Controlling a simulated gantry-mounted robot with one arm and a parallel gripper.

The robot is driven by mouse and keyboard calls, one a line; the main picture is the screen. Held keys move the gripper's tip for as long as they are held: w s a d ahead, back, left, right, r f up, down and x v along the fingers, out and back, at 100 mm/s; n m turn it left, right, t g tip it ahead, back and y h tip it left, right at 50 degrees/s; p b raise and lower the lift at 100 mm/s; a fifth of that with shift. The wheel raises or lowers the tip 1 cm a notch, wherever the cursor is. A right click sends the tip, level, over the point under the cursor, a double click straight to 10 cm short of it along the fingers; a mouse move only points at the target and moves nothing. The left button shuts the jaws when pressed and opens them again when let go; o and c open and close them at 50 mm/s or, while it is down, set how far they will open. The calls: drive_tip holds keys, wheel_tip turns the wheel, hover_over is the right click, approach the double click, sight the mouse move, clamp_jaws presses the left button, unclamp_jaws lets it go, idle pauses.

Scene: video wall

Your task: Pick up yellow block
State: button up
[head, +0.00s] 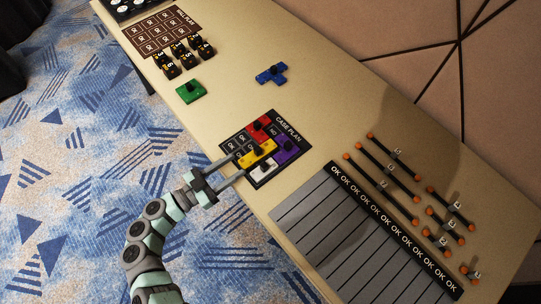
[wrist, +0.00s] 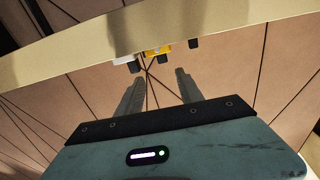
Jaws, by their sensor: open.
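The yellow block (head: 258,153) lies on the dark case plan mat (head: 292,138) on the table, with a black knob on top. A red block (head: 258,131), a purple block (head: 287,149) and a white block (head: 263,167) sit close around it. My gripper (head: 233,169) is open at the table's near edge, its fingers pointing toward the yellow block. In the wrist view the yellow block (wrist: 157,50) shows beyond and between the open fingers (wrist: 158,78). I cannot tell whether a finger touches any block.
A green block (head: 190,91) and a blue block (head: 271,73) lie apart on the table. Several black-and-yellow pieces (head: 187,52) stand near another mat. A grey striped panel (head: 335,235) and several orange-ended black bars (head: 380,178) lie right. Bare table surrounds the blue block.

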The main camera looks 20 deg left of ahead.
sight(255, 151)
drive_tip(key=shift+w+a+f+n+y, duration=0.15)
drive_tip(key=shift+a+f+n+y, duration=0.2)
drive_tip(key=shift+a+f, duration=0.3)
drive_tip(key=b+x, duration=0.1)
drive_tip(key=x, duration=0.4)
drive_tip(key=shift+w+d+r, duration=0.1)
drive_tip(key=shift+d, duration=0.15)
drive_tip(key=x, duration=0.1)
drive_tip(key=b+x, duration=0.1)
drive_tip(key=x, duration=0.1)
drive_tip(key=r+b+x, duration=0.1)
drive_tip(key=x, duration=0.1)
drive_tip(key=shift+d, duration=0.25)
drive_tip(key=shift+c, duration=0.4)
clamp_jaws()
